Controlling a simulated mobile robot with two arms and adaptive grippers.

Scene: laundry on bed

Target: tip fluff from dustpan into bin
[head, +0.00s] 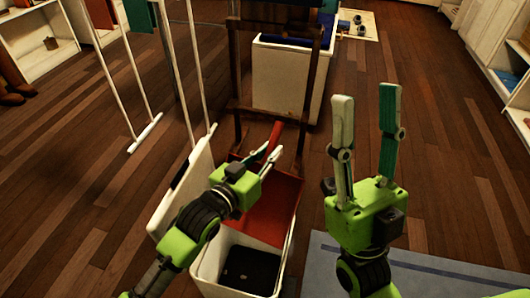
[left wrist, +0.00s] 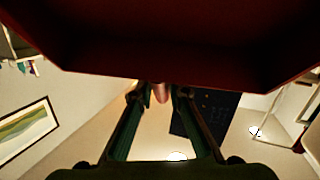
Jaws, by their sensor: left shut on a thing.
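The red dustpan (head: 274,212) is over the far part of the white bin (head: 212,276). It appears tilted, its broad pan sloping down towards the bin's opening. My left gripper (head: 268,152) is shut on its red handle. The left wrist view shows the dustpan (left wrist: 160,45) across the top and the handle (left wrist: 160,93) between the fingertips (left wrist: 155,97). A dark thing (head: 250,268) lies inside the bin; I cannot tell what it is. I can make out no fluff. My right gripper (head: 366,105) is open and empty, fingers upward, right of the bin.
A dark wooden chair-like frame (head: 236,75) stands just beyond the dustpan. A white container (head: 285,80) with blue cloth stands behind it. A white rack (head: 190,75) is at the left.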

